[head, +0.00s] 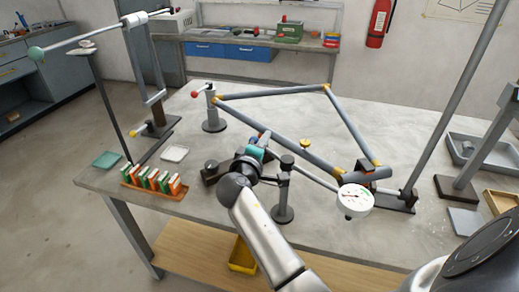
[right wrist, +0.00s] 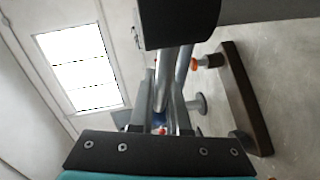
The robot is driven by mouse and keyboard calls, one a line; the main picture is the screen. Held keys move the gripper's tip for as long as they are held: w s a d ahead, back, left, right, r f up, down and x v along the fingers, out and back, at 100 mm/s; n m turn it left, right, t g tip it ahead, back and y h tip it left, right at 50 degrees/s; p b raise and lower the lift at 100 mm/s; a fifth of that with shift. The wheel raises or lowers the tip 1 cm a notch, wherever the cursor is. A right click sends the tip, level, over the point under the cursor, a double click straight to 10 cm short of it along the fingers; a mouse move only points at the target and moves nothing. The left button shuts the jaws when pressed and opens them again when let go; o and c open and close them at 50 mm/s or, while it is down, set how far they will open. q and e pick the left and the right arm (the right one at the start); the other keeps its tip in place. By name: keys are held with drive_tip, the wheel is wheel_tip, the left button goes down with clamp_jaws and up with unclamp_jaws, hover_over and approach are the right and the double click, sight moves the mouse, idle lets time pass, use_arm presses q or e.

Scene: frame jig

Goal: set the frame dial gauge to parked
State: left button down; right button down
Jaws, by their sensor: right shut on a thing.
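The dial gauge (head: 355,198) has a round white face and sits at the front right of the jig, close to the lower right end of the grey tube frame (head: 275,120). A thin rod runs near it; its mounting is partly hidden. My right gripper (head: 262,143) is left of the gauge, by a short black stand (head: 283,200). It is shut on a small blue-and-red piece, mostly hidden by the fingers. In the right wrist view the fingers (right wrist: 160,122) close around that piece. My left gripper is not in view.
A post with a red-tipped lever (head: 213,112) stands at the back. Grey trays and blocks lie at the right. The table's back middle is fairly clear.

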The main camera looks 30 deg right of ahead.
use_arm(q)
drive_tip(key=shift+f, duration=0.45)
use_arm(e)
drive_tip(key=shift+d+f+m+g+h, duration=0.1)
drive_tip(key=shift+d+m+g+h, duration=0.2)
drive_tip(key=shift+m+g+h, duration=0.1)
drive_tip(key=shift+s+d, duration=0.1)
drive_tip(key=c, duration=0.9)
unclamp_jaws()
